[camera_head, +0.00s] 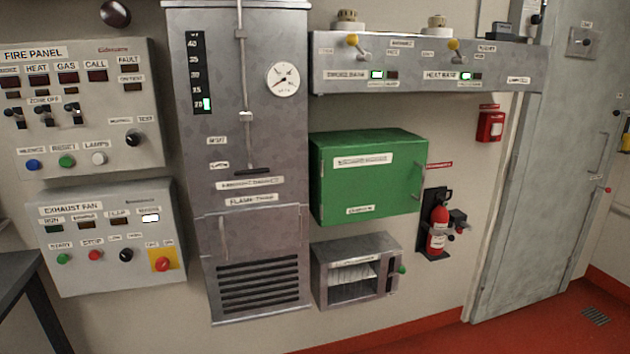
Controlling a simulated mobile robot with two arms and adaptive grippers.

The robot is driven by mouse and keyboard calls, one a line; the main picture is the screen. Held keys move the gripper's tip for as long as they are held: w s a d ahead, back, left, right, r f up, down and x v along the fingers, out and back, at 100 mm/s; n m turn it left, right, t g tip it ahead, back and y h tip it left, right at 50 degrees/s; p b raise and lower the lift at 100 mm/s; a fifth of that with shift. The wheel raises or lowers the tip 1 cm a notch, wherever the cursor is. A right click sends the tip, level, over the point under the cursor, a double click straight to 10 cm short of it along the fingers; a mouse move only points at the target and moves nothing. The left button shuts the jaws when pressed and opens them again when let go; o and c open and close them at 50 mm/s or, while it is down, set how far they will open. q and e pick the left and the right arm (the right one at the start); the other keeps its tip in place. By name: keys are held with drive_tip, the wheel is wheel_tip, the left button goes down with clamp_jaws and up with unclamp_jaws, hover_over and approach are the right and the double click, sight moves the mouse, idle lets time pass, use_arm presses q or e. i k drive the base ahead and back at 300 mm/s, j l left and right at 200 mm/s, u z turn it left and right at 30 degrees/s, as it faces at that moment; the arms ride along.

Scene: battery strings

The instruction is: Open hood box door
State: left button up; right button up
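A green wall box (368,185) hangs at the middle of the head camera view; it is the likeliest hood box, but its labels are too blurred to read surely. Its front appears shut. White label strips sit on its upper and lower front. A thin upright handle (418,182) shows near its right edge, and small hinge-like fittings show at its left edge. Neither of my grippers is in view.
A grey box with an opening (318,268) hangs below the green box. A grey cabinet (250,130) stands close on its left. A switch panel (425,88) juts out above. A red extinguisher (438,228) and a grey door (545,170) are to the right.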

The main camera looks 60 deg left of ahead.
sight(368, 182)
drive_tip(key=u, duration=1.5)
